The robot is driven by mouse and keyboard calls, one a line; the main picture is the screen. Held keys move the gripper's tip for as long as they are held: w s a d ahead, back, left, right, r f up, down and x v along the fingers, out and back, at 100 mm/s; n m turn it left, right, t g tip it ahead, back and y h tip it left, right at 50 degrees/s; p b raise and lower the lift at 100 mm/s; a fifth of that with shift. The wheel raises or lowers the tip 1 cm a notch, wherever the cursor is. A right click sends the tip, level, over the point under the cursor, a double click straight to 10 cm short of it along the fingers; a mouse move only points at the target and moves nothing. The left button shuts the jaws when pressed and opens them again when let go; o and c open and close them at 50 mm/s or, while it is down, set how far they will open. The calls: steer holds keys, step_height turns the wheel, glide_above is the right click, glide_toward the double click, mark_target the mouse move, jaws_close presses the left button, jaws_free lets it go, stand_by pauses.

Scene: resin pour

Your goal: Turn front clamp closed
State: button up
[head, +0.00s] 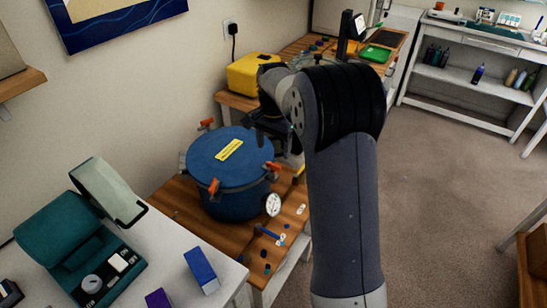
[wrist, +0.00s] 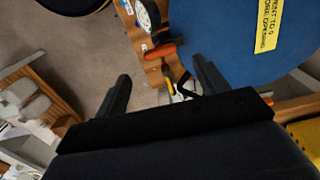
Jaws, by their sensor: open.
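A blue pressure pot (head: 230,165) with a flat blue lid and a yellow label stands on a wooden bench. Orange clamps sit around its rim: a near one (head: 213,187), a right one (head: 272,166) and a far one (head: 206,124). The pictures do not name which is the front clamp. My gripper (head: 262,136) is at the pot's far right side, partly hidden by my arm. In the wrist view my gripper (wrist: 163,85) is open and empty. An orange clamp (wrist: 160,51) shows beyond the fingertips, apart from them, beside the lid (wrist: 225,35).
A round gauge (head: 272,205) sticks out at the pot's near right. Small parts and a blue tool (head: 270,233) lie on the bench. A yellow case (head: 255,73) stands behind. A teal machine (head: 75,245) is at left. Open floor lies to the right.

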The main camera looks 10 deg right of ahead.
mark_target(273, 164)
steer(key=shift+r, duration=2.3)
step_height(273, 164, down, 11)
steer(key=shift+r+p, duration=0.1)
steer(key=shift+p, duration=0.2)
